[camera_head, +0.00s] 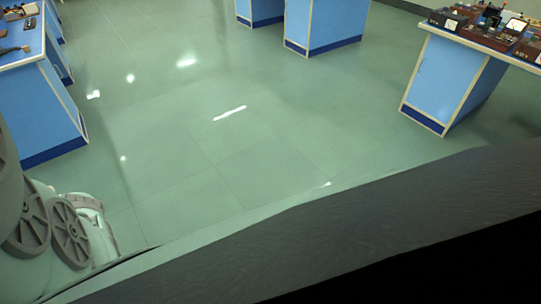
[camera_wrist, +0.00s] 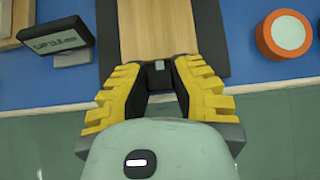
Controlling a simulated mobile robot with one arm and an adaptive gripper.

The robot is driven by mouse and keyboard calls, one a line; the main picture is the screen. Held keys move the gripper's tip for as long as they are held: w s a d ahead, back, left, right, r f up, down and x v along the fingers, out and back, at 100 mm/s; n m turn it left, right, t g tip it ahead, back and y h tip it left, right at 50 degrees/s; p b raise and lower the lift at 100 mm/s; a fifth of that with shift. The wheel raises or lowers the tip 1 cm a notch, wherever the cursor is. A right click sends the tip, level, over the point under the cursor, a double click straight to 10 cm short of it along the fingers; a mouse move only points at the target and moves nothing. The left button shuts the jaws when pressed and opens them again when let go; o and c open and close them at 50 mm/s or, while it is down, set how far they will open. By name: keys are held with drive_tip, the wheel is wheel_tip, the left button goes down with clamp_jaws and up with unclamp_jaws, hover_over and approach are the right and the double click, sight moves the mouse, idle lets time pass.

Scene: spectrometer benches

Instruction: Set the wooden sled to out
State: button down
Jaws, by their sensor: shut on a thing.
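The wooden sled (camera_wrist: 157,30) shows at the top middle of the wrist view as a light brown board between two dark rails. A small dark handle with a grey piece (camera_wrist: 159,70) sits at its near end. My gripper (camera_wrist: 159,78) has yellow ridged fingers and is shut on this handle, one finger at each side. The fingers and palm hide part of the handle and the near end of the sled. The sled and gripper cannot be made out in the head view.
A black display block (camera_wrist: 55,33) stands left of the sled, and an orange round item with a pale face (camera_wrist: 287,34) lies to the right. The blue bench top ends just below them. Other blue benches (camera_head: 445,80) stand around open green floor (camera_head: 200,130).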

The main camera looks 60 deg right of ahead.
drive_tip(key=shift+d+f, duration=0.15)
drive_tip(key=shift+d, duration=0.1)
drive_tip(key=c, duration=1)
unclamp_jaws()
drive_tip(key=shift+s, duration=0.1)
drive_tip(key=shift+o, duration=1.1)
drive_tip(key=v, duration=1.2)
